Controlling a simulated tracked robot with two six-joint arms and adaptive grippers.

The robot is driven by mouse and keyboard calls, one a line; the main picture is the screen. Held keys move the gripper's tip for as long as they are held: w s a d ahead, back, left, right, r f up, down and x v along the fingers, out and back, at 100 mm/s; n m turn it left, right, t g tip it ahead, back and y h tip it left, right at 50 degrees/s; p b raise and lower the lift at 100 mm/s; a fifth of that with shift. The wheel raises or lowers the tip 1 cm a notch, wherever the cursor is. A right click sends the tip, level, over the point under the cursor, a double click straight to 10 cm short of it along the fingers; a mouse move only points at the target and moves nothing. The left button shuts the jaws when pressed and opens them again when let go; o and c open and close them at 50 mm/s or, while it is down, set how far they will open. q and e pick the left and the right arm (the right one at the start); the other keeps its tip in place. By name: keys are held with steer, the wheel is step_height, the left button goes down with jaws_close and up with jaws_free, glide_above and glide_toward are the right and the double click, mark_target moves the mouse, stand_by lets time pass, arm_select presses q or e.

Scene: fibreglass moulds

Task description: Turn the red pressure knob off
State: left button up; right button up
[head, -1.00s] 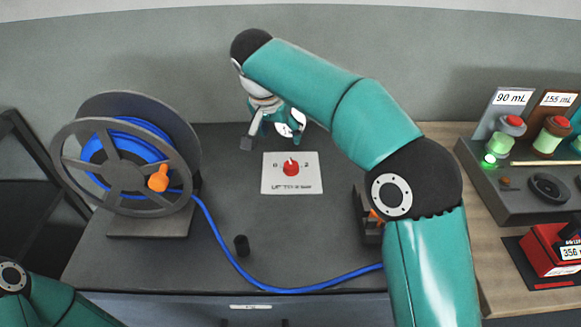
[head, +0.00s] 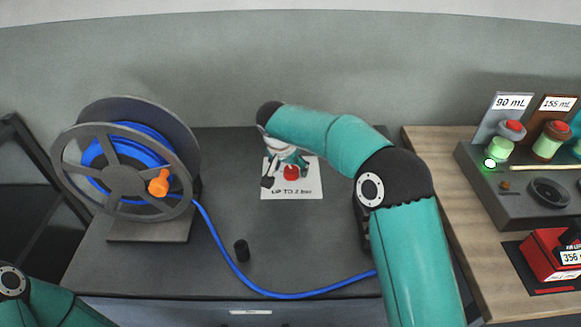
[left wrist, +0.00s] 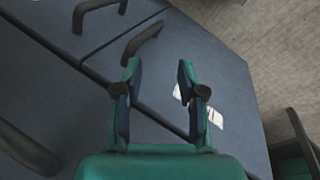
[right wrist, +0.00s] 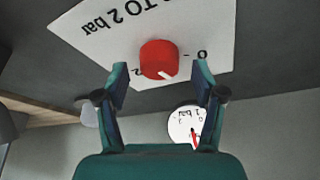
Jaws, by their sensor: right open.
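The red pressure knob (head: 291,173) sits on a white plate (head: 309,190) marked "UP TO 2 bar" on the dark bench top. In the right wrist view the knob (right wrist: 157,57) has a white pointer mark on its lower right, between the printed 2 and 0. My right gripper (head: 284,170) is over the plate, partly hiding it. In the right wrist view my right gripper (right wrist: 161,75) is open, its fingertips on either side of the knob's lower part in the picture; contact cannot be told. My left gripper (left wrist: 158,66) is open and empty, facing dark drawer fronts.
A hose reel (head: 122,170) with blue hose stands on the left, its hose (head: 240,275) crossing the bench front. A round gauge (right wrist: 185,124) shows in the right wrist view. A dispenser console (head: 520,190) is on the right.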

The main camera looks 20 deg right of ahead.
steer(key=shift+w+d+f, duration=0.15)
steer(key=shift+f, duration=0.35)
steer(key=c, duration=1.1)
steer(key=shift+c, duration=0.2)
